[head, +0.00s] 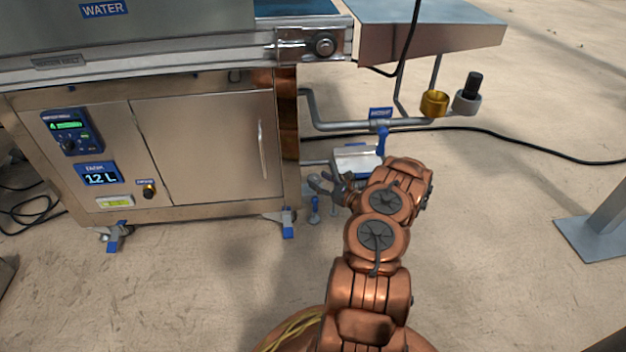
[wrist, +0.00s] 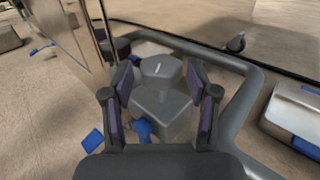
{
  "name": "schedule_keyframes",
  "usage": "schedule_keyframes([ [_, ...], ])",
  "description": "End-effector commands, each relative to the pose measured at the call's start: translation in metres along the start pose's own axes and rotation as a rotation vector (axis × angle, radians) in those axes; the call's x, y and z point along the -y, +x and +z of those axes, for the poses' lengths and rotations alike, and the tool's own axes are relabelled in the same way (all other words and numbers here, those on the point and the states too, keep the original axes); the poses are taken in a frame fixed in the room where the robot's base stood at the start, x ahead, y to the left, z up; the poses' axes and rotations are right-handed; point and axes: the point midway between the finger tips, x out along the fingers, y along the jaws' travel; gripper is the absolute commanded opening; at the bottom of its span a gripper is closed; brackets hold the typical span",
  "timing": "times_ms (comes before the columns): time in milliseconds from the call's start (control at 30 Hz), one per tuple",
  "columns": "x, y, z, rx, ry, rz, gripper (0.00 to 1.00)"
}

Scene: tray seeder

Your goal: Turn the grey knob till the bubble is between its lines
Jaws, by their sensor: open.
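The grey knob (wrist: 161,68) shows in the wrist view as a faceted cap with a short white mark, on a grey block (wrist: 162,115). My gripper (wrist: 160,78) is open, with one finger on each side of the knob; I cannot tell whether either finger touches it. In the head view my gripper (head: 328,184) is low beside the right end of the machine, and I cannot make out the knob there. A small yellow-green level vial (head: 115,201) is on the machine's lower left front. Its bubble and lines are too small to read.
The steel cabinet (head: 205,145) stands left of my gripper. A grey pipe (head: 345,126) and a silver box (head: 356,160) with blue parts lie behind and right of it. A black cable (head: 530,147) crosses the floor.

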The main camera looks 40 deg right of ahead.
Motion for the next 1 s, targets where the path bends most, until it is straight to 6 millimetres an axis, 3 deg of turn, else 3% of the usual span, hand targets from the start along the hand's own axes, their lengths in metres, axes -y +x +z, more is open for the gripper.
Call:
schedule_keyframes([
  [233, 0.001, 0.026, -0.002, 0.0, 0.001, -0.001, 0.59],
  [633, 0.002, 0.031, 0.001, 0.001, 0.001, -0.004, 0.59],
  [1000, 0.001, 0.031, 0.001, 0.001, 0.001, -0.003, 0.22],
])
